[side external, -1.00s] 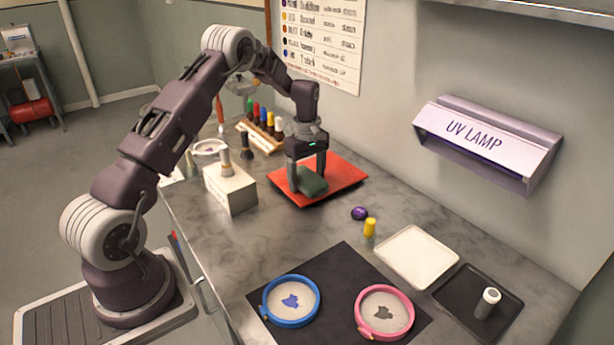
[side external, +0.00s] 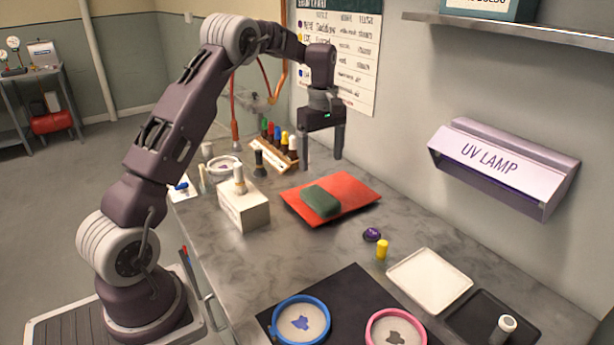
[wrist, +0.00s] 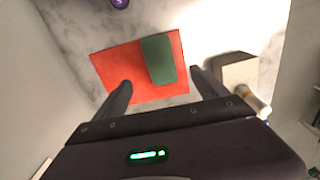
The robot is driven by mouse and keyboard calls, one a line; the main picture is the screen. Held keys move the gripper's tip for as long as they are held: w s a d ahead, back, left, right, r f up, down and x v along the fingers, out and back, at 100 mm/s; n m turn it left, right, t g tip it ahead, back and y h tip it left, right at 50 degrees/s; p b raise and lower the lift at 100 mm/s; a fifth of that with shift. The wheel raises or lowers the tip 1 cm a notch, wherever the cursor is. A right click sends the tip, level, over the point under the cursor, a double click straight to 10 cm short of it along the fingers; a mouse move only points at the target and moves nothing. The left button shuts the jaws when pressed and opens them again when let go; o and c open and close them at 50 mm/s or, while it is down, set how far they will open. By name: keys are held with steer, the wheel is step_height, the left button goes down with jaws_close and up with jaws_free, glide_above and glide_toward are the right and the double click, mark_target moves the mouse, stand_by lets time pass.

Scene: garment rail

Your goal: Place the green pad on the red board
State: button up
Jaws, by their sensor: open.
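The green pad (side external: 321,201) lies flat on the red board (side external: 352,193), towards the board's left part in the side view. In the wrist view the green pad (wrist: 158,60) lies on the red board (wrist: 115,65), near one edge of it. My gripper (side external: 321,163) is open and empty, raised above the board and apart from the pad. In the wrist view my gripper's fingers (wrist: 160,78) are spread, with the board and pad below and beyond them.
A white box (side external: 243,207) with a stamp on it stands left of the board. A rack of coloured bottles (side external: 274,154) stands behind. A purple lid (side external: 372,234), yellow-capped bottle (side external: 382,250) and white tray (side external: 430,276) are in front right. The UV lamp (side external: 505,165) juts from the wall.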

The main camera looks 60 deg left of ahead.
steer(key=s+d+r+m+t, duration=0.3)
steer(key=s+d+r+m, duration=0.6)
steer(key=s+d+r, duration=0.65)
steer(key=s+d+f+m+t, duration=0.1)
steer(key=s+d+f+m, duration=0.1)
steer(key=s, duration=0.6)
steer(key=s+d+f+m+t, duration=0.1)
steer(key=s+d+f+m, duration=0.1)
steer(key=s+d+m, duration=0.2)
steer(key=s+m, duration=0.2)
steer(key=s, duration=0.2)
steer(key=shift+d+f+m, duration=0.2)
steer(key=shift+d+m, duration=0.1)
steer(key=shift+d, duration=0.05)
